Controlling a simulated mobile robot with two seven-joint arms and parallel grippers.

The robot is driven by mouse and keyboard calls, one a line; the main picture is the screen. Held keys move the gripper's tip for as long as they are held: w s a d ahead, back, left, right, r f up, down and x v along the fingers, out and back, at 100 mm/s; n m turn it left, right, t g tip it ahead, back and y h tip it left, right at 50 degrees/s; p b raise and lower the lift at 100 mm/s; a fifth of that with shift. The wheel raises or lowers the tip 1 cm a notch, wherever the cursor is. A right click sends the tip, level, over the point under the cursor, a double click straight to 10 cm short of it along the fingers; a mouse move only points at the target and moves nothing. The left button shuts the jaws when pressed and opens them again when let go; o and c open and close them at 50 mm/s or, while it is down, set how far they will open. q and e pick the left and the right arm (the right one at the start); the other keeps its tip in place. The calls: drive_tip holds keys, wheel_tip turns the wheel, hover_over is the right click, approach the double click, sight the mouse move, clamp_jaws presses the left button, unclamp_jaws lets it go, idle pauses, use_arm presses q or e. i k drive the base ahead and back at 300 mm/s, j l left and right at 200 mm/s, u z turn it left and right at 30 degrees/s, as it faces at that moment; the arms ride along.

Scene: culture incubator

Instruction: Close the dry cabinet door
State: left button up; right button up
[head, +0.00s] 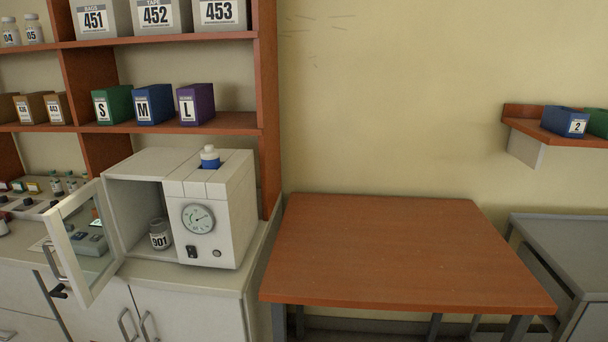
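The dry cabinet (222,235) is a white box on the counter at the left, with a round dial and a black switch on its right front. Its glass door (68,232) in a white frame stands wide open, swung out to the left. A dark handle (53,262) is on the door's outer left side. A jar labelled 901 (159,238) stands inside the open compartment. A white bottle with a blue base (210,157) sits on top of the cabinet. Neither of my grippers shows in the head view.
A bare brown table (400,250) stands right of the counter. Shelves (190,127) with labelled boxes are above the cabinet. Small items (50,186) lie on the counter behind the door. A grey table (570,250) and a wall shelf (530,140) are at the right.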

sight(86, 295)
drive_tip(key=j+z, duration=0.15)
drive_tip(key=j, duration=0.55)
drive_tip(key=j+z, duration=0.1)
drive_tip(key=j, duration=0.65)
drive_tip(key=j+z, duration=0.15)
drive_tip(key=j, duration=0.6)
drive_tip(key=j+z, duration=0.15)
drive_tip(key=j, duration=0.55)
drive_tip(key=k+j+z, duration=0.1)
drive_tip(key=j, duration=0.65)
